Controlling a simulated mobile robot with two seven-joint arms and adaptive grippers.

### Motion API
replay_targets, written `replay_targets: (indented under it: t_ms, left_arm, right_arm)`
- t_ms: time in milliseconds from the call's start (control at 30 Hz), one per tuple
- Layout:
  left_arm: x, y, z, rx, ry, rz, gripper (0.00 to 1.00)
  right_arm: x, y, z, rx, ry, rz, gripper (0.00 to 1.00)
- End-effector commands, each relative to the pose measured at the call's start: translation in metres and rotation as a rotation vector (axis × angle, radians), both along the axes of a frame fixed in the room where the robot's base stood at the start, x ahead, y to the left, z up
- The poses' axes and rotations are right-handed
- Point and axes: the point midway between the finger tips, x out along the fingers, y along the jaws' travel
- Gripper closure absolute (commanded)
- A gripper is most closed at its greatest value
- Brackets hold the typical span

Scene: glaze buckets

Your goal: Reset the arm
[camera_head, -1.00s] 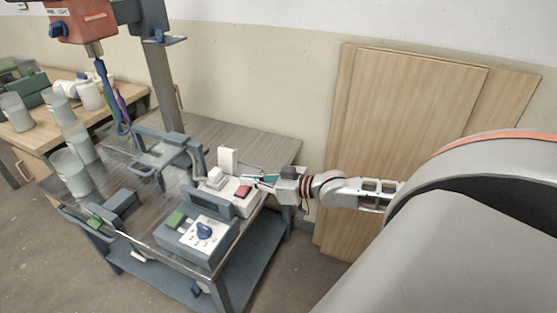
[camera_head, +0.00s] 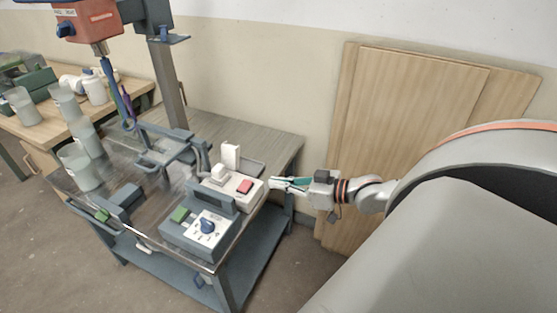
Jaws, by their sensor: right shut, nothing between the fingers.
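My right gripper (camera_head: 289,184) is shut and empty. It is level, pointing left, just right of the white box with a red button (camera_head: 233,186) on the table. A small gap shows between the fingertips and the box. My right arm reaches in from the right edge of the view. My left gripper and left arm are not in view.
A metal-topped table (camera_head: 255,142) holds a grey control box (camera_head: 201,229) with a blue knob, a clamp frame and several translucent buckets (camera_head: 78,166). A red-headed mixer (camera_head: 88,19) stands above. Wooden boards (camera_head: 410,115) lean on the wall behind my arm.

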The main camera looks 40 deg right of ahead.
Motion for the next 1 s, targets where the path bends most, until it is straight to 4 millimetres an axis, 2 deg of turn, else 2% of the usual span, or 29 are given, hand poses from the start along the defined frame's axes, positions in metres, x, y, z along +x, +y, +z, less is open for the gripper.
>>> replay_targets:
  t_ms: [567,667,767,867,1000]
  left_arm:
    - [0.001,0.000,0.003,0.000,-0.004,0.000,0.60]
    - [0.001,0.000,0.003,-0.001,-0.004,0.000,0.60]
    - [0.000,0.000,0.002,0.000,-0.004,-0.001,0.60]
    - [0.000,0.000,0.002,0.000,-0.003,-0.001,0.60]
    - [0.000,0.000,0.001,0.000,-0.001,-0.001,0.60]
  right_arm:
    - [-0.002,0.001,-0.004,-0.001,0.004,-0.003,1.00]
    - [-0.012,0.005,-0.023,-0.016,0.020,-0.016,1.00]
    - [-0.030,0.017,-0.058,-0.044,0.051,-0.037,1.00]
    - [-0.054,0.038,-0.099,-0.085,0.092,-0.059,1.00]
    - [-0.085,0.079,-0.150,-0.145,0.153,-0.076,1.00]
